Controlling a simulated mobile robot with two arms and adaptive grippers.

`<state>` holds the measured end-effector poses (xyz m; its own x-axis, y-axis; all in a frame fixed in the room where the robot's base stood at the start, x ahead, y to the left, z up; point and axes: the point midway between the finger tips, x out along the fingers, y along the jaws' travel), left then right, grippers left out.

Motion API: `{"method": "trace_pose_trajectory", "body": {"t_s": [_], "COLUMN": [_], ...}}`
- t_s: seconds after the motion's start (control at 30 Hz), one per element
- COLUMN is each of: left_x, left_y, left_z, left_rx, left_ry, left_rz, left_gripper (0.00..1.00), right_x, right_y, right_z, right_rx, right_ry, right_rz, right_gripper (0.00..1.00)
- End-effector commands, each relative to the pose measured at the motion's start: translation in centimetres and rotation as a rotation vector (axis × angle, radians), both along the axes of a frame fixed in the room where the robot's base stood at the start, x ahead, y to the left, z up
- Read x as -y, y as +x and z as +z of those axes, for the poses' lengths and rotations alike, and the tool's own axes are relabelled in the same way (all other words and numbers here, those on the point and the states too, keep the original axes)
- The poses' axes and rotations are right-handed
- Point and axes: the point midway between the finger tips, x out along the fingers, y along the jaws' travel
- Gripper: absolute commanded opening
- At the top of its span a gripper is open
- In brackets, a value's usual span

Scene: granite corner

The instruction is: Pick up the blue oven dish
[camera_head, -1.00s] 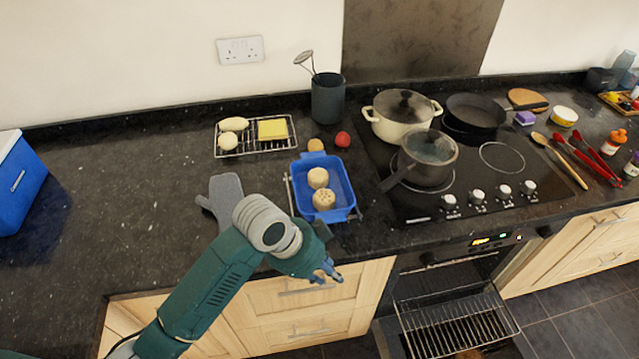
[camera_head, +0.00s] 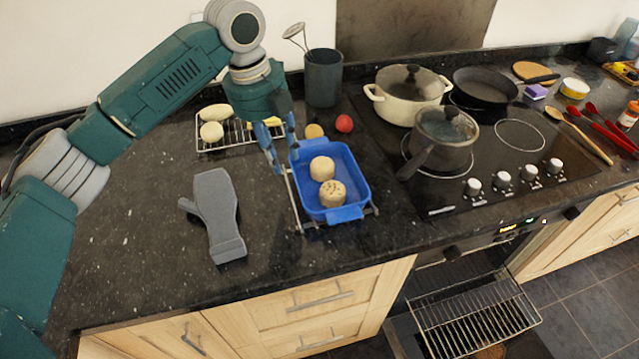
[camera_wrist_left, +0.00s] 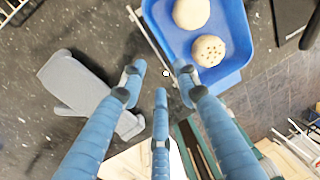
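The blue oven dish (camera_head: 346,214) sits on a wire rack on the black counter, left of the hob. It holds a plain round bun (camera_head: 321,168) and a speckled one (camera_head: 332,193). My left gripper (camera_head: 284,162) is open and empty above the dish's left edge, with its fingers pointing down. In the left wrist view, the spread fingers of the gripper (camera_wrist_left: 163,76) appear beside the dish (camera_wrist_left: 236,40), at its left side. I cannot tell whether any finger touches the dish. My right gripper is not in view.
A grey oven mitt (camera_head: 214,215) lies left of the dish. Behind are a cooling rack (camera_head: 205,146) with food, a utensil pot (camera_head: 323,80) and a red tomato (camera_head: 344,123). A saucepan (camera_head: 441,138) stands to the right. The oven door is open below.

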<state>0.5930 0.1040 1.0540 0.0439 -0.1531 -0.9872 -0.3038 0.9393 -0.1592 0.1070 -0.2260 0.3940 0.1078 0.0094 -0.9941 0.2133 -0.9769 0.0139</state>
Motion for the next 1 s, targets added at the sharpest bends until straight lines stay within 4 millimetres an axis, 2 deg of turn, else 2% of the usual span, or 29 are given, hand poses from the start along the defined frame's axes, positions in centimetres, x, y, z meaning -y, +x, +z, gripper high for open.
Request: {"method": "trace_pose_trajectory", "body": {"t_s": [0.1, 0.2, 0.37, 0.6, 0.73, 1.0], "left_x": [0.4, 0.6, 0.9, 2.1, 2.3, 2.4], "left_y": [-0.1, 0.1, 0.1, 0.2, 0.3, 0.4], "left_z": [-1.8, -3.3, -4.5, -7.2, -9.0, -9.6], "left_rx": [-0.004, -0.003, -0.001, -0.004, -0.002, 0.001], "left_ry": [0.001, 0.0, 0.0, 0.001, -0.001, -0.001], "left_rz": [-0.001, 0.001, 0.002, 0.001, 0.001, 0.001], "left_gripper": [0.31, 0.31, 0.31, 0.31, 0.31, 0.31], "right_x": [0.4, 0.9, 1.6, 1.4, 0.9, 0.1], "right_y": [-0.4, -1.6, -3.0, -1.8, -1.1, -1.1], "right_z": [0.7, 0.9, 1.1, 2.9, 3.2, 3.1], "right_rx": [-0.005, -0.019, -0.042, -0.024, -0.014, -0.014], "right_ry": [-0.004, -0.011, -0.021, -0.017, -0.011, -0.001], "right_rz": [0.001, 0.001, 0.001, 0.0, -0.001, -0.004], "right_gripper": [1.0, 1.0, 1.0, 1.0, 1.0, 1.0]}}
